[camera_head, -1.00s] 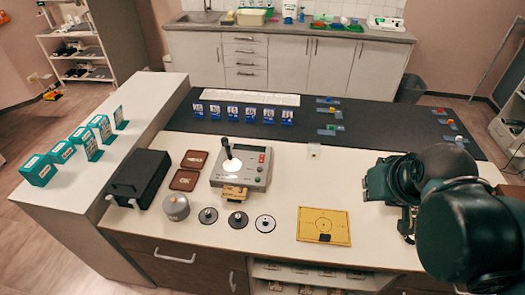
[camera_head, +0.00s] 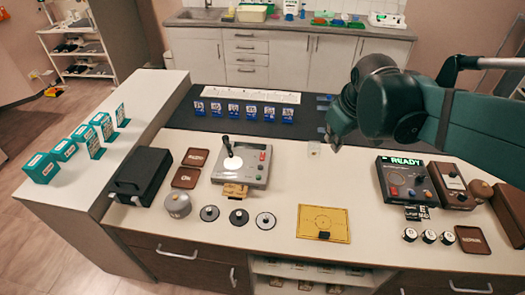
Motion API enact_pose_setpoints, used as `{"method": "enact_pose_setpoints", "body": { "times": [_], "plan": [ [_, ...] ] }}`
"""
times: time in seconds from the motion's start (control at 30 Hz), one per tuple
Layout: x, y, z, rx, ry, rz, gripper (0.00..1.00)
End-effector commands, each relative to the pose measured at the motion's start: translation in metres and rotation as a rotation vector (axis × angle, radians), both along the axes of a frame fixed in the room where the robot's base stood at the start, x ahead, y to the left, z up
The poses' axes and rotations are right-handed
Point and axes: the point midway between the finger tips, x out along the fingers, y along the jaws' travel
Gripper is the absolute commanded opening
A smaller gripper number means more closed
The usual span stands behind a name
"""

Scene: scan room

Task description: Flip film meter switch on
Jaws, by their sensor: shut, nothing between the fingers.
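A grey instrument (camera_head: 243,163) with a black upright lever, a pale round plate and a small red part on its right side stands mid-counter. Its dark display shows no readable text. I cannot tell from labels which one is the film meter, or read any switch position. My gripper (camera_head: 336,138) is shut and empty, above the counter between the two instruments and apart from both. Its fingertips are small and dark.
A yellow plate (camera_head: 324,223) lies at the front middle. Round discs (camera_head: 238,217) and a grey cylinder (camera_head: 177,205) lie in front of the grey instrument. A black box (camera_head: 140,172) stands left. A brown box (camera_head: 450,186) stands beside the READY instrument. White counter around the yellow plate is clear.

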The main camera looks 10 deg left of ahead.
Motion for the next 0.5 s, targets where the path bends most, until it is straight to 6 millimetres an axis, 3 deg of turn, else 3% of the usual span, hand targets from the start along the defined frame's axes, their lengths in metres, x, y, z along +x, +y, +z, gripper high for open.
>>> {"method": "enact_pose_setpoints", "body": {
  "times": [0.5],
  "plan": [
    [0.076, 0.064, -0.018, -0.100, 0.072, 0.258, 0.00]
  ]
}}
